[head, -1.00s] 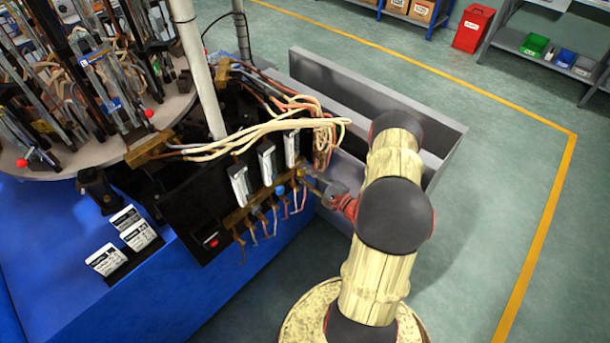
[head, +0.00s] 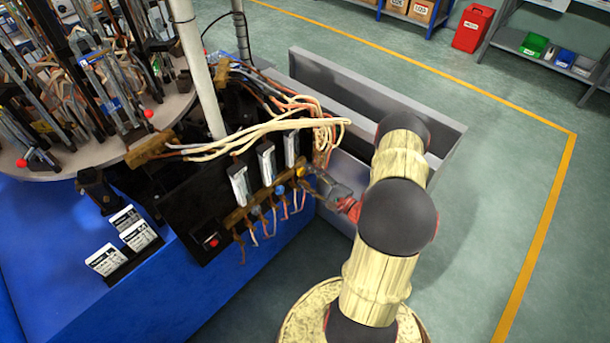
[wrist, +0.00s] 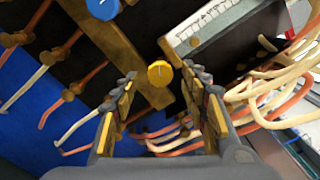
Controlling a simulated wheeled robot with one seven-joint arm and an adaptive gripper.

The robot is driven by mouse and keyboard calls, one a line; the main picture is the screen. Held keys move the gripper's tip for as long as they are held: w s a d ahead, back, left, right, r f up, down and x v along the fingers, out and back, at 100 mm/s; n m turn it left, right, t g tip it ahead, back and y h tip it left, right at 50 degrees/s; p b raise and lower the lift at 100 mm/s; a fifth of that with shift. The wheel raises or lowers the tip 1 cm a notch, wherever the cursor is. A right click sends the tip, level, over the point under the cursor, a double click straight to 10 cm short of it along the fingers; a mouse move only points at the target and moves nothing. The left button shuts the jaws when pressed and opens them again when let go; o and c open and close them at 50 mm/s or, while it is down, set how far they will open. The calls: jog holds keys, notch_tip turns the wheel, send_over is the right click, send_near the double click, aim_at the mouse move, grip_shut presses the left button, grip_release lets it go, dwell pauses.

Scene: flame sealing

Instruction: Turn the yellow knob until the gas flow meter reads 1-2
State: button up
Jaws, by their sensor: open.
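The yellow knob (wrist: 160,73) is round with a pale line on its face. In the wrist view it lies between my open fingertips, with a visible gap on each side. In the head view the yellow knob (head: 300,171) shows as a small spot at the right end of the brass bar. My gripper (wrist: 158,82) is open and empty, facing the panel; in the head view it is at the panel's right side (head: 314,178). A flow meter (wrist: 225,28) with a scale sits above the knob. Its reading is too small to tell.
A blue knob (wrist: 102,8) sits on the same brass bar (head: 236,216). Pale and copper hoses (wrist: 275,95) hang close to the right finger. More tubes hang below the bar. A grey metal trough (head: 355,82) stands behind the panel.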

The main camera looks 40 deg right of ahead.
jog(key=s, duration=1)
jog(key=shift+s+d, duration=0.15)
jog(key=shift+d, duration=0.25)
jog(key=s+a+f+g+y, duration=0.25)
jog(key=a+y, duration=0.25)
jog(key=a, duration=0.5)
jog(key=s+a+r+n+g+y, duration=0.3)
jog(key=s+a+r+n+g, duration=0.45)
jog(key=g, duration=0.45)
jog(key=a+r+n+g+h, duration=0.35)
jog(key=r+n+h, duration=0.65)
jog(key=r, duration=0.9)
jog(key=w+a+r+n+t, duration=0.1)
jog(key=a+r+n+t, duration=0.4)
jog(key=a+r, duration=0.6)
jog(key=shift+w+r+n+t, duration=0.15)
jog(key=shift+r+n+t, duration=0.25)
jog(key=shift+n, duration=0.35)
